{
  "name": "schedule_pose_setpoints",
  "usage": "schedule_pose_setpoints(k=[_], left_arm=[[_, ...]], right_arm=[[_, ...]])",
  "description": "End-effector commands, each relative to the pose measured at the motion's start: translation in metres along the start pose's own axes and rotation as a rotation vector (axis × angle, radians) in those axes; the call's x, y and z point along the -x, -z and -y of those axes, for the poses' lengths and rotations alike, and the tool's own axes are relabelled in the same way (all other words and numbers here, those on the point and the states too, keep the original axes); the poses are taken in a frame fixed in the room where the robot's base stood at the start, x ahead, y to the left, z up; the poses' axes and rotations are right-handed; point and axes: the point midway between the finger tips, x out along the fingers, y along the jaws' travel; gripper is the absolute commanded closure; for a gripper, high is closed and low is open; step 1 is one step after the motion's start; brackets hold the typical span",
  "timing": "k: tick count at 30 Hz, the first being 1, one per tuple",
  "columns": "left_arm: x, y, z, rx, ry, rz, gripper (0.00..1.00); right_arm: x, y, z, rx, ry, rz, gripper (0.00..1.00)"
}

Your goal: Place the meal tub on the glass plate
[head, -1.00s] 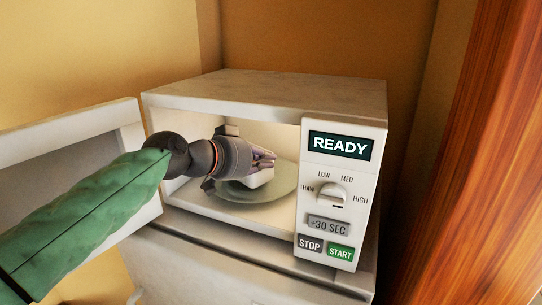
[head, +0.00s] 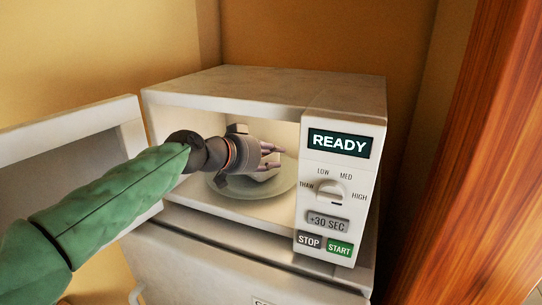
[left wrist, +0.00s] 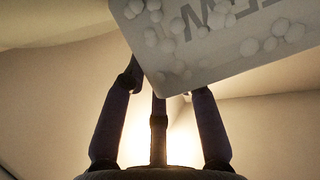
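The glass plate (head: 240,191) lies on the floor of the open microwave (head: 235,88). My left gripper (head: 270,157) reaches into the microwave from the left, above the plate. It appears shut on the meal tub (head: 267,175), a pale box partly hidden below and behind the fingers. In the left wrist view the meal tub (left wrist: 215,35) shows part of its lettering and white frosty lumps, and it sits tilted across the fingertips (left wrist: 160,88), hiding some of them. I cannot tell whether the tub touches the plate. My right gripper is not in view.
The microwave door (head: 75,165) stands open at the left, beside my left arm. The control panel (head: 337,195) at the right reads READY. A white cabinet (head: 215,265) supports the microwave. A wooden panel (head: 480,160) stands at the right.

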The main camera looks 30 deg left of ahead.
Motion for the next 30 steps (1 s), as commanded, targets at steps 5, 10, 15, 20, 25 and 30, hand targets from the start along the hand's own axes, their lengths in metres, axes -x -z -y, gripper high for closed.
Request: schedule_pose_setpoints(k=[5,10,15,20,25,30], left_arm=[[0.000,0.001,0.000,0.000,0.000,-0.001,0.68],[0.001,0.002,0.000,0.000,0.000,0.000,0.68],[0.019,0.003,0.001,0.000,0.003,-0.005,0.68],[0.050,0.001,0.001,-0.001,0.004,-0.004,0.68],[0.084,0.001,0.001,0.000,0.004,-0.004,0.68],[0.108,0.002,0.001,0.000,0.003,-0.002,0.68]], right_arm=[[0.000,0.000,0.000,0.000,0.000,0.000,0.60],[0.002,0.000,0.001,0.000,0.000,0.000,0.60],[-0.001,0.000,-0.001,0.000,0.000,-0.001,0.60],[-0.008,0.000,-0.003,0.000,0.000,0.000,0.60],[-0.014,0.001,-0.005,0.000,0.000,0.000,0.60],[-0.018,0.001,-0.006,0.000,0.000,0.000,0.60]])
